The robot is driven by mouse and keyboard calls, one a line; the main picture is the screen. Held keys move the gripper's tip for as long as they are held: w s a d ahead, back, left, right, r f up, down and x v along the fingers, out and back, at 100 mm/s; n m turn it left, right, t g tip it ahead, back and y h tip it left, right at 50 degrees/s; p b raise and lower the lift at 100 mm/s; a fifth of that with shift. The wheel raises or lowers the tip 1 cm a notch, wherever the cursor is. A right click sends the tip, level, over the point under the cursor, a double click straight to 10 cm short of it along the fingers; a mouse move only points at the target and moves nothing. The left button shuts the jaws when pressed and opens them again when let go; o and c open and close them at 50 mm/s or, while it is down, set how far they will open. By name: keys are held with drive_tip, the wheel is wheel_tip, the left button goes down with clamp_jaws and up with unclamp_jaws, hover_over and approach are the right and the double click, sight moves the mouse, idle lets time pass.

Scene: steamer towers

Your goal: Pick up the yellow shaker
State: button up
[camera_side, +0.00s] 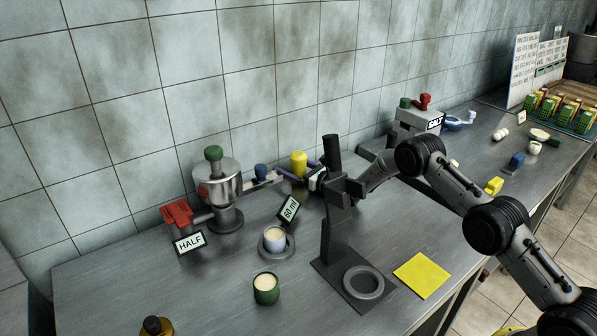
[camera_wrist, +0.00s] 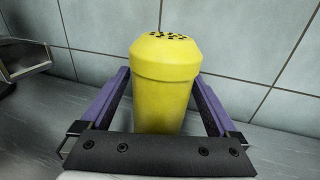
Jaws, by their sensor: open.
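The yellow shaker (camera_wrist: 165,95) stands upright in the middle of the wrist view, with dark holes in its top. In the side view the yellow shaker (camera_side: 298,159) is near the tiled wall, its lower part hidden. My gripper (camera_wrist: 161,77) is open, with one purple finger on each side of the shaker. The jaws are around its body, and narrow gaps show beside it. In the side view my gripper (camera_side: 299,172) reaches the shaker from the right, partly hidden behind a dark stand.
A dark stand with a ring base (camera_side: 363,282) is in front of my gripper. A "60 ml" sign (camera_side: 289,209), a blue-topped item (camera_side: 261,171) and a metal dispenser (camera_side: 217,181) are nearby. A white cup (camera_side: 275,240) and a green cup (camera_side: 266,289) stand forward. A yellow square (camera_side: 422,275) lies right.

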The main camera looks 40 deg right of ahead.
sight(300, 157)
clamp_jaws()
drive_tip(key=shift+r, duration=0.1)
idle(0.4)
drive_tip(key=shift+r, duration=0.15)
drive_tip(key=shift+r, duration=0.25)
wheel_tip(300, 157, up, 2)
drive_tip(key=shift+w+r, duration=0.1)
drive_tip(key=s+r, duration=0.2)
drive_tip(key=r, duration=0.1)
drive_tip(key=s+r, duration=0.3)
drive_tip(key=shift+s+a+r, duration=0.1)
drive_tip(key=shift+s+r, duration=0.1)
drive_tip(key=shift+r, duration=0.1)
drive_tip(key=s+r, duration=0.3)
drive_tip(key=s, duration=0.5)
drive_tip(key=shift+s+r, duration=0.2)
drive_tip(key=shift+s, duration=0.15)
drive_tip(key=shift+a, duration=0.1)
